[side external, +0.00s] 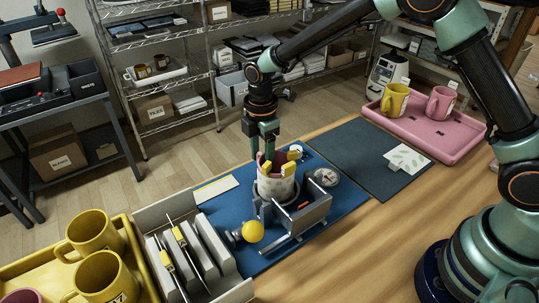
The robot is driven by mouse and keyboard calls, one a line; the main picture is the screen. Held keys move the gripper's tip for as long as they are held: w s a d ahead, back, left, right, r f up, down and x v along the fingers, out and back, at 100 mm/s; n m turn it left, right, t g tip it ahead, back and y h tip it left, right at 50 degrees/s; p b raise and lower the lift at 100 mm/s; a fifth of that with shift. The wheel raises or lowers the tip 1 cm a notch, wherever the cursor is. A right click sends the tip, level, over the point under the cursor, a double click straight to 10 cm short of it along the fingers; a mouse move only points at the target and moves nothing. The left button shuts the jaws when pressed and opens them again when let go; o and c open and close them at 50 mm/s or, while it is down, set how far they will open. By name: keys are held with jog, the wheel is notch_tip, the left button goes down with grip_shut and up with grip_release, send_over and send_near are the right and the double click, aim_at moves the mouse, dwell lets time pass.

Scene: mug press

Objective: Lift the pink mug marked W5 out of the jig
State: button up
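The mug in the jig (276,186) has a pale patterned outside and a dark pink inside, with yellow pieces at its rim. It stands upright in the grey metal jig (302,219) on the blue mat. No W5 mark can be read on it. My gripper (262,157) points down at the mug's far rim, its fingers close to or at the wall. The fingertips are partly hidden by the mug, so I cannot tell whether they hold it. Another pink mug (440,104) stands on the pink tray (448,145) at the right.
A yellow mug (395,101) is also on the pink tray. A yellow knob (253,232) sticks out from the jig. A round gauge (326,177) lies behind it. A slotted grey rack (196,258) and a yellow tray of mugs (139,253) are at left. The dark mat (360,155) has free room.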

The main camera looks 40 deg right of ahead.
grip_shut()
jog(key=shift+r, duration=0.15)
